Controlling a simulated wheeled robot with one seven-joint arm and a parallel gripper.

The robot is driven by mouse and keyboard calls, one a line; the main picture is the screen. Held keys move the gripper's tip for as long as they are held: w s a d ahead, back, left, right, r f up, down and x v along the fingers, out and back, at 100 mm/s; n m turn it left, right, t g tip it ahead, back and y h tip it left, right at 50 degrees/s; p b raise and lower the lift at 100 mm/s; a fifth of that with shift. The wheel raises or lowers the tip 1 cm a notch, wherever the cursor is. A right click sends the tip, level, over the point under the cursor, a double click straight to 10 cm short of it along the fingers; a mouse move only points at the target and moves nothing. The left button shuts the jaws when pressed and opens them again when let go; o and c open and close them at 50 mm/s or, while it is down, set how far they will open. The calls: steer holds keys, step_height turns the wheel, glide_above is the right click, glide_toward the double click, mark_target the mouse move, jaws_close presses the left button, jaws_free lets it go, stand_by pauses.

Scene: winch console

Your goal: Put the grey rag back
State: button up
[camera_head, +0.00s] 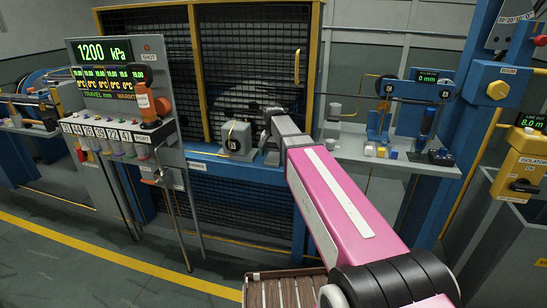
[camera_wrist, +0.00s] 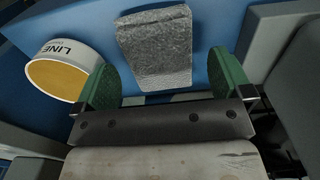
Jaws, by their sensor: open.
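The grey rag (camera_wrist: 155,45) shows in the wrist view as a speckled grey, roughly rectangular piece against a blue surface (camera_wrist: 210,22). My gripper (camera_wrist: 161,72) is open, with one green finger on each side of the rag's lower end. Gaps show between the rag and both fingers, and I cannot tell how far beyond the fingertips it lies. In the head view my pink arm reaches to the blue frame in front of the mesh; my gripper's fingers and the rag cannot be made out there.
A white-rimmed round thing marked LINE (camera_wrist: 65,70), yellow inside, sits close beside the left finger. In the head view a grey box with a round face (camera_head: 237,138) stands left of my arm's end. A gauge panel (camera_head: 112,75) stands left; a white shelf (camera_head: 385,150) is right.

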mark_target(274, 157)
step_height(274, 157, up, 10)
steer(key=shift+r, duration=0.2)
stand_by(1.6)
